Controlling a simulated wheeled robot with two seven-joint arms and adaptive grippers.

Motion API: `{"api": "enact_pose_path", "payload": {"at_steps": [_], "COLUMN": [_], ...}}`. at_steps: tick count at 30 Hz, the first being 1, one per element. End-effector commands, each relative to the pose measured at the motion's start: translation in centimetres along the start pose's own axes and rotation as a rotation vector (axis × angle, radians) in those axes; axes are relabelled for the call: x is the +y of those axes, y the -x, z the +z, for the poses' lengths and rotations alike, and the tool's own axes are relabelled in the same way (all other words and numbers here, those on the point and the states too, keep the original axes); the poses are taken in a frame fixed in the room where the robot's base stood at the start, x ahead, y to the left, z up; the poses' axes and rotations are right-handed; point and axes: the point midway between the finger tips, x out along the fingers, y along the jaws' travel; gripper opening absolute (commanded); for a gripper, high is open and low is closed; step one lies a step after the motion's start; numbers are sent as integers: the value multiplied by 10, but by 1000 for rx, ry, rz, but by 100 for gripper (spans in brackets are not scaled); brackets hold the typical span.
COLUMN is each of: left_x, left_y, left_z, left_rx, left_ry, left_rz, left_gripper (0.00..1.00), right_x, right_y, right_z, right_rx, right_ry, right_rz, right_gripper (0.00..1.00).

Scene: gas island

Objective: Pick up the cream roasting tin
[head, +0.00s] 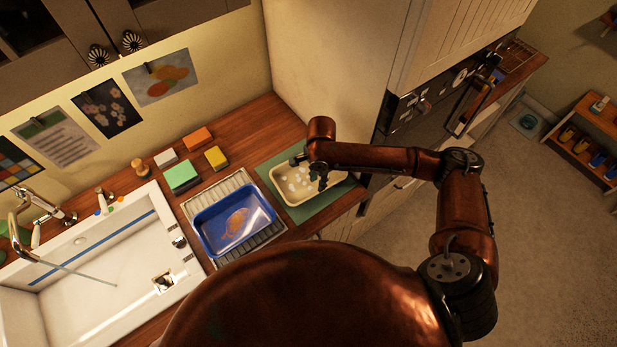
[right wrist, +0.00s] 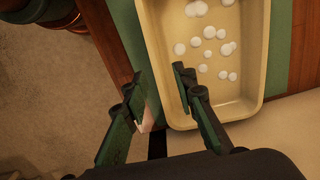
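The cream roasting tin (head: 300,203) sits on a green mat (head: 331,207) at the right end of the wooden counter, with several round white pieces inside. My right gripper (head: 318,181) is over the tin's right part, reaching in from the right. In the right wrist view the gripper (right wrist: 158,76) is open, one finger over the tin's inside and the other outside it. The tin's side wall (right wrist: 152,50) passes between the fingertips. I cannot tell whether either finger touches it. My left gripper is not in view.
A blue tray (head: 206,237) with an orange fish shape stands on the drainer left of the tin. Sponges (head: 182,177) lie behind it, and a white sink (head: 95,285) is further left. A tall cabinet (head: 330,60) rises behind the tin.

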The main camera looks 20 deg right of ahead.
Motion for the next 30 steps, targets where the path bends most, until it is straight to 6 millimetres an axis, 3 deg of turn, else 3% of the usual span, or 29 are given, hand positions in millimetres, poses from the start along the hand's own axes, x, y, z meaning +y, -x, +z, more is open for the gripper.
{"api": "enact_pose_path", "payload": {"at_steps": [11,21,30], "left_x": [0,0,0], "left_y": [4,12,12], "left_z": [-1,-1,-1], "left_rx": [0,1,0], "left_ry": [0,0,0], "left_rz": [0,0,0], "left_gripper": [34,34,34], "right_x": [1,2,3], "right_y": [-30,-72,-75], "right_z": [-8,-12,-12], "right_rx": [10,9,9], "right_ry": [-40,-37,-36], "right_rz": [10,6,6], "right_gripper": [25,25,23]}}
